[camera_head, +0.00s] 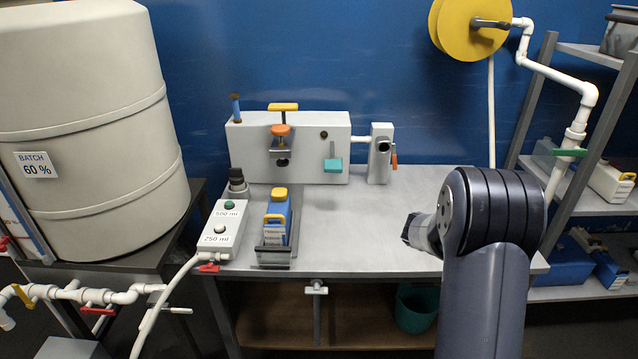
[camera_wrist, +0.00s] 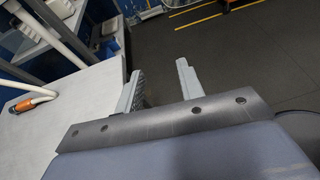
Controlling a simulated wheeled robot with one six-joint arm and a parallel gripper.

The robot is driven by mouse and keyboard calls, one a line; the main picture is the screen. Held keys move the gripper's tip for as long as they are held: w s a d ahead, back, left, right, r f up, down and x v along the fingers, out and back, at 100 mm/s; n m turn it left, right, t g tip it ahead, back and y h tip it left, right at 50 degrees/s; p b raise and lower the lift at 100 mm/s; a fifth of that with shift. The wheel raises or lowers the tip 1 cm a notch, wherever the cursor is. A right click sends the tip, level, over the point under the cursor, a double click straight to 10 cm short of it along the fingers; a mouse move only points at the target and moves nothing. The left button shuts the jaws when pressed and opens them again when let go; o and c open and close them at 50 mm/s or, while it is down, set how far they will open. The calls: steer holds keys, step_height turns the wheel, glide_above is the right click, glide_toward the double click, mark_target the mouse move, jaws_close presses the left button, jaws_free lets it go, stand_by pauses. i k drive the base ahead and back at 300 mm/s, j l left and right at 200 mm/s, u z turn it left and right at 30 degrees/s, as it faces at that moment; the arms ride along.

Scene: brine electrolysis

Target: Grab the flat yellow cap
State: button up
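A flat yellow cap (camera_head: 283,106) sits on top of the grey-white machine block (camera_head: 334,140) at the back of the table, above an orange knob (camera_head: 281,130). Another yellow cap (camera_head: 279,194) tops a blue container (camera_head: 277,219) nearer the front. My gripper (camera_head: 411,232) is at the table's right side, well right of both caps and partly hidden by my arm. In the wrist view my gripper (camera_wrist: 158,74) has its two fingers apart with nothing between them. The caps are not in the wrist view.
The grey table (camera_head: 340,232) is clear in its middle. A white button box (camera_head: 222,230) stands at its left edge, near a big cream tank (camera_head: 90,130). A grey shelf rack (camera_head: 590,205) stands right. The wrist view shows dark floor (camera_wrist: 240,70) beyond the table.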

mark_target(278, 194)
steer(key=i+j, duration=0.15)
steer(key=j, duration=0.25)
steer(key=i+j, duration=0.15)
steer(key=j, duration=0.25)
steer(key=i+j, duration=0.1)
steer(key=j, duration=0.25)
steer(key=i+j+u, duration=0.1)
steer(key=j, duration=0.3)
steer(key=i+j, duration=0.2)
steer(key=j, duration=0.2)
steer(key=i+j, duration=0.15)
steer(key=j, duration=0.2)
steer(key=i+j, duration=0.15)
steer(key=j, duration=0.25)
steer(key=i+j, duration=0.15)
steer(key=j, duration=0.25)
steer(key=u, duration=0.05)
